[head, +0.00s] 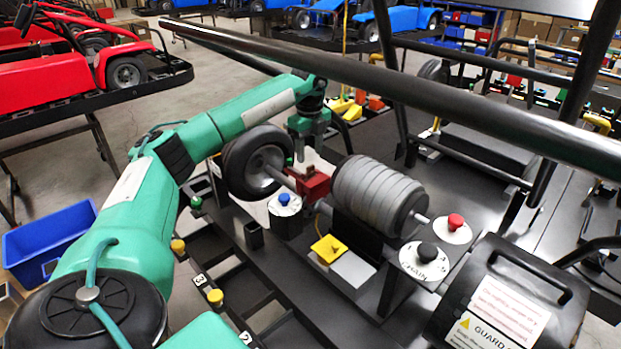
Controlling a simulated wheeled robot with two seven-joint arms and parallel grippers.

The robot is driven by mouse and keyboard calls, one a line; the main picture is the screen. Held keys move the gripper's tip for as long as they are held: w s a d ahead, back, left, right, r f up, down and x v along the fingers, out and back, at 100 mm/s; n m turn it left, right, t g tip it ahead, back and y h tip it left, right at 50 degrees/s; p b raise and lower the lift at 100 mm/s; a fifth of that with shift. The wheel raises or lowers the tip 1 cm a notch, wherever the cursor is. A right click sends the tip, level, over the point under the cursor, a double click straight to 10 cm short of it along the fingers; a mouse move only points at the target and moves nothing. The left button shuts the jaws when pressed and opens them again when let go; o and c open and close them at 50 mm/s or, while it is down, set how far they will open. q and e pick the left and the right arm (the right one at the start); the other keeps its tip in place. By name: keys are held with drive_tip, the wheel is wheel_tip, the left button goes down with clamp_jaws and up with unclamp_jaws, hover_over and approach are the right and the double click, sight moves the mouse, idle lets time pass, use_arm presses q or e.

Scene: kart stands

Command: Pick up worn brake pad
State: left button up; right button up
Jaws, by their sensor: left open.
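My left arm comes in from the left, and my left gripper (309,148) points down with its jaws open. It is just above the red brake caliper (313,184), which sits on the axle between the black wheel (259,163) and the grey ribbed drum (373,194). I cannot make out a worn brake pad for sure; any pad in the caliper is too small or hidden to tell. Nothing shows between the jaws. My right gripper is not in view.
A long black bar (400,85) crosses above the kart stand, close to my gripper. A round post with a blue knob (284,199), a yellow block (329,248), red and black knobs and a black guard (510,305) stand around. A blue bin (48,240) is at left.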

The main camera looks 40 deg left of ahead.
sight(311, 166)
use_arm(q)
wheel_tip(311, 166, down, 4)
drive_tip(key=shift+d+f+p, duration=0.1)
drive_tip(key=shift+f+p, duration=0.15)
drive_tip(key=shift+p, duration=0.35)
drive_tip(key=shift+c, duration=0.4)
clamp_jaws()
drive_tip(key=shift+r, duration=0.1)
